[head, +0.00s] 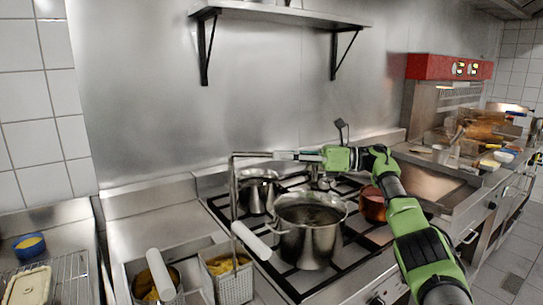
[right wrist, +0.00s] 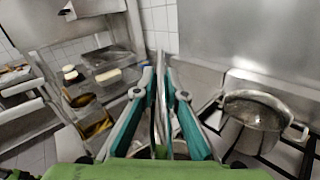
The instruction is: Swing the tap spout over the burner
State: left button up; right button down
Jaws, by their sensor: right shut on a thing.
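The tap spout (head: 234,185) is a thin grey metal pipe with a level top run and a long downward end. In the head view its downward end shows in front of the rear-left pot and to the left of the large front pot. My right gripper (head: 284,155) reaches in from the right and is shut on the level run of the spout. In the right wrist view the teal fingers (right wrist: 160,85) close around the thin pipe. A dark lever (head: 341,126) stands up behind the gripper. The gas hob (head: 283,277) lies below, its burners partly hidden by pots.
A large steel pot (head: 308,240), a rear steel pot (head: 257,197) and a copper-coloured pan (head: 373,205) stand on the hob. Fryer baskets (head: 232,286) with white handles stand at the left. A wall shelf (head: 285,13) hangs above. My right arm crosses the hob's right side.

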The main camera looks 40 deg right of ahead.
jog(key=shift+f, duration=0.1)
pick_arm(q)
jog(key=shift+a, duration=0.3)
jog(key=shift+w, duration=0.1)
pick_arm(e)
jog(key=c, duration=2)
grip_release()
jog(key=shift+w, duration=0.1)
jog(key=shift+c, duration=0.2)
pick_arm(q)
jog(key=shift+d, duration=0.1)
pick_arm(e)
jog(key=v, duration=1.2)
pick_arm(q)
jog(key=shift+r, duration=0.1)
